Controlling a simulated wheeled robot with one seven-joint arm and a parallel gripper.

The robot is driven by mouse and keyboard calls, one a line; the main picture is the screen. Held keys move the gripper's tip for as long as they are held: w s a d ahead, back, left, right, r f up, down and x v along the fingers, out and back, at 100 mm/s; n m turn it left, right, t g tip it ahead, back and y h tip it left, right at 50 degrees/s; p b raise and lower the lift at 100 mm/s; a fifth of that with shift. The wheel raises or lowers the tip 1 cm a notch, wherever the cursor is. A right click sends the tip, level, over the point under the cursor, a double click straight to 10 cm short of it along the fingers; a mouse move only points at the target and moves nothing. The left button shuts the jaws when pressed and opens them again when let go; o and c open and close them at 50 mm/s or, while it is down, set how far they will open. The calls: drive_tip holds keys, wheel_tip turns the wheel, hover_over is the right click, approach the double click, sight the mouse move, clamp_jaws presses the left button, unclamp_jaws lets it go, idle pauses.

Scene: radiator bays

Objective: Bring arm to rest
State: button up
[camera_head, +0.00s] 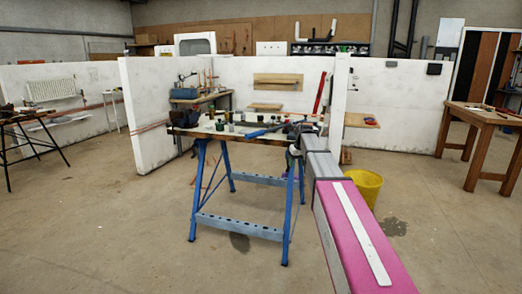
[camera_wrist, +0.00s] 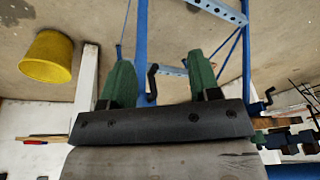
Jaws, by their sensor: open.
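My arm reaches forward in the head view, its pink link low and its far end at the right end of the blue-legged workbench (camera_head: 240,231). My gripper (camera_wrist: 158,62) shows two green fingers spread apart in the wrist view, with nothing held between them. In the head view the gripper is small and hard to make out against the bench's right end. The wrist view looks upside down, with blue bench legs (camera_wrist: 141,35) behind the fingers and the bench top's edge (camera_wrist: 272,122) at the right. I cannot tell whether the gripper touches the bench.
Tools and small parts crowd the workbench top. A yellow bucket (camera_head: 362,187) stands on the floor right of my arm; it also shows in the wrist view (camera_wrist: 47,57). White partitions (camera_head: 152,115) stand behind. A wooden table (camera_head: 484,118) is at right. Floor is open at front left.

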drive_tip(key=s+f+m+g, duration=0.1)
drive_tip(key=s+f, duration=0.7)
drive_tip(key=s, duration=0.4)
drive_tip(key=s+f+m+h, duration=0.1)
drive_tip(key=s+f, duration=0.7)
drive_tip(key=s, duration=0.5)
drive_tip(key=s+d+f+m+g, duration=0.1)
drive_tip(key=s+f, duration=0.7)
drive_tip(key=s, duration=0.5)
drive_tip(key=shift+s+g, duration=0.2)
drive_tip(key=shift+g, duration=0.1)
